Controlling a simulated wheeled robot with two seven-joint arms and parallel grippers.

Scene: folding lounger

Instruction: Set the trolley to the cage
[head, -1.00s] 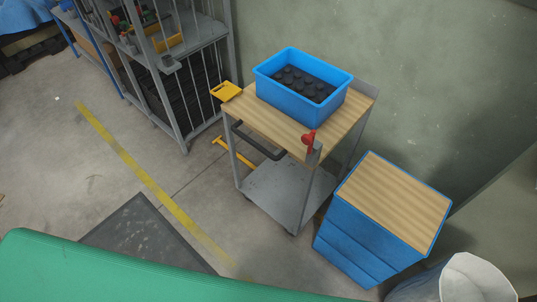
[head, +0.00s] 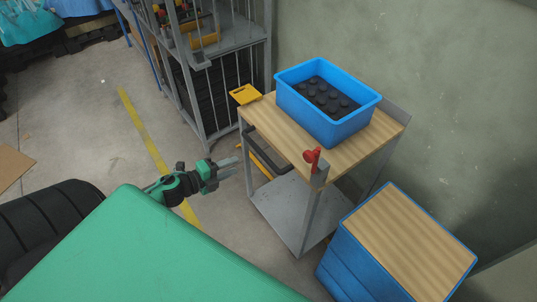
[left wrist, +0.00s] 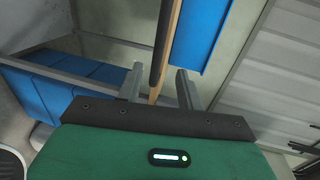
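The trolley (head: 285,136) has a wooden top, a grey lower shelf, a black handle (head: 270,151) on its left side and a red knob (head: 312,157) at the near corner. A blue crate (head: 335,125) with black studded contents sits on top. The grey wire cage (head: 268,60) stands behind and left of the trolley, close to it. My left gripper (head: 236,167) is left of the handle, open and empty. In the left wrist view, the handle (left wrist: 160,45) shows beyond and between the open fingers (left wrist: 159,82), apart from them. My right gripper is not seen.
A blue drawer unit (head: 415,235) with a wooden top stands close to the trolley's near right. A green wall (head: 450,90) is behind. A yellow item (head: 245,94) is at the trolley top's left corner. Floor with a yellow line (head: 140,125) is clear to the left.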

